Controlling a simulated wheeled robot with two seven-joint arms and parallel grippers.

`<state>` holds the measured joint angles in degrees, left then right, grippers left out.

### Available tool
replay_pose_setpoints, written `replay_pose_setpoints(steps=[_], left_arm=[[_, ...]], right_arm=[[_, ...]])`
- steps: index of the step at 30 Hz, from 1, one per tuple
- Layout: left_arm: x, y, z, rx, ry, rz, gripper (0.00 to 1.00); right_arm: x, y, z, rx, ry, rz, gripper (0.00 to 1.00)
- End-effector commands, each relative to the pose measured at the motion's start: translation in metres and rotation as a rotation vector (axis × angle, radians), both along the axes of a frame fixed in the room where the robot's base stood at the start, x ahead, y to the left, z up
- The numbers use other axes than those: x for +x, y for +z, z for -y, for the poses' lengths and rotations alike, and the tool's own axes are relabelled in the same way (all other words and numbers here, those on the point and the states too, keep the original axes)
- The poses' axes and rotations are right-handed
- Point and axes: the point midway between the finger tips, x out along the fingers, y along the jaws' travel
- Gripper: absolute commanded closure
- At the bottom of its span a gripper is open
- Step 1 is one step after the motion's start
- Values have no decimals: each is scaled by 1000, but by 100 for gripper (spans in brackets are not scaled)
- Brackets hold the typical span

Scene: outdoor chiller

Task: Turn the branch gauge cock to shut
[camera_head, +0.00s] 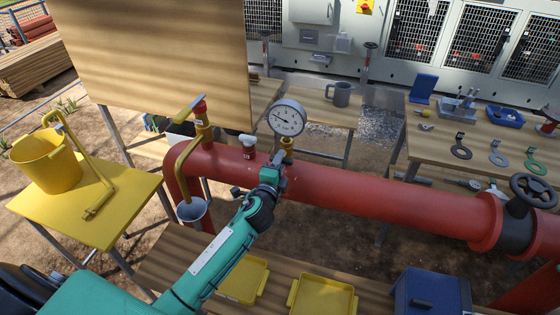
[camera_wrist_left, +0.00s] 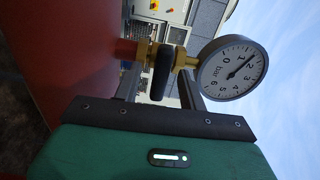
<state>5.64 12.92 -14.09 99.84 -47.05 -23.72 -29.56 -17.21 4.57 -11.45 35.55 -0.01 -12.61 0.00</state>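The round white pressure gauge (camera_head: 288,118) stands on a brass cock (camera_head: 287,143) on top of the red pipe. In the left wrist view the gauge (camera_wrist_left: 232,68) faces me, beside the brass fitting (camera_wrist_left: 188,61). The cock's dark lever (camera_wrist_left: 162,72) lies between the two fingers of my left gripper (camera_wrist_left: 160,88), with gaps visible on both sides. In the head view my left gripper (camera_head: 277,162) is at the pipe just below the gauge and hides the lever. The fingers look open around it; contact is not visible. My right gripper is out of view.
The red pipe (camera_head: 350,187) runs to a black handwheel (camera_head: 534,190). A yellow-handled tap (camera_head: 203,122) and a white-topped fitting (camera_head: 248,142) stand left of the gauge. A grey cup (camera_head: 193,213) is under the spout. Yellow trays (camera_head: 322,297) and a blue box (camera_head: 432,293) are nearer me.

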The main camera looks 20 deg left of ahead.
Motion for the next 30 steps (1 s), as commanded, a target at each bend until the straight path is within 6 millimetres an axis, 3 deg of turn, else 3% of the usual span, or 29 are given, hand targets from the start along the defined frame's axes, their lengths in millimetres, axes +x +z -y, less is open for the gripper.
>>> replay_pose_setpoints(steps=[2,6,16,30], left_arm=[[0,0,0,-1,0,0,58],[0,1,0,-3,0,1,36],[-5,0,1,-5,-1,0,36],[-60,0,5,-6,0,-1,36]], right_arm=[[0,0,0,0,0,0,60],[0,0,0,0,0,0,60],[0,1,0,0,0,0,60],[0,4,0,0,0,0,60]])
